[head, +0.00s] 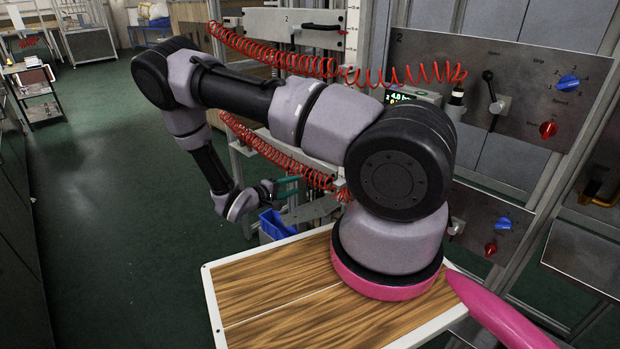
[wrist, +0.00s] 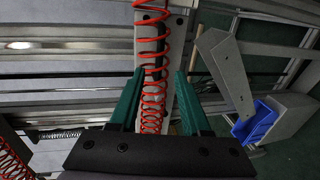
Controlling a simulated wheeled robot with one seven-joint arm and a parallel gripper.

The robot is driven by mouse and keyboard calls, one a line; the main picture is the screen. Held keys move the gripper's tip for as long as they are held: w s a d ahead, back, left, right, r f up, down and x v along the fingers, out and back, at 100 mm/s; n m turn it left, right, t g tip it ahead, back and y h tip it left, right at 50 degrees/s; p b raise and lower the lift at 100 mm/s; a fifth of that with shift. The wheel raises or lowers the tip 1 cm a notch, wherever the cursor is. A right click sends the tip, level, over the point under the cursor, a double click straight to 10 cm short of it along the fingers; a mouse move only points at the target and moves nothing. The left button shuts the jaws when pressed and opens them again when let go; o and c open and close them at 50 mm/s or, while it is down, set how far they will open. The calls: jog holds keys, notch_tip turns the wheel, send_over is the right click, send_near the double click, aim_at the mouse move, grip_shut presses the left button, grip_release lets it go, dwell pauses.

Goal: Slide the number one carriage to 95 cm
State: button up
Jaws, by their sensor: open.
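My gripper (wrist: 157,90) is open, with its green fingers on either side of a red coiled hose. In the wrist view a pale plate (wrist: 148,58) with a dark bar, perhaps a carriage and its handle, lies behind the hose. I cannot read a number on it or tell if the fingers touch anything. In the head view my gripper (head: 290,186) is low beside the frame, partly hidden. A carriage plate marked 2 (head: 270,22), with a black handle, sits above. The number one carriage cannot be made out for sure; my arm covers much of the lower rail.
Red coiled hoses (head: 275,52) hang across the frame near my arm. A panel marked 2 (head: 425,48) carries a lever and knobs, with a lower knob panel (head: 480,215) below. A blue bin (head: 275,224) stands below my gripper. The green floor at left is open.

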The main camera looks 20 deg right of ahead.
aim_at(314, 179)
jog(key=x, duration=1)
jog(key=shift+d, duration=0.1)
grip_shut()
dwell(1.1)
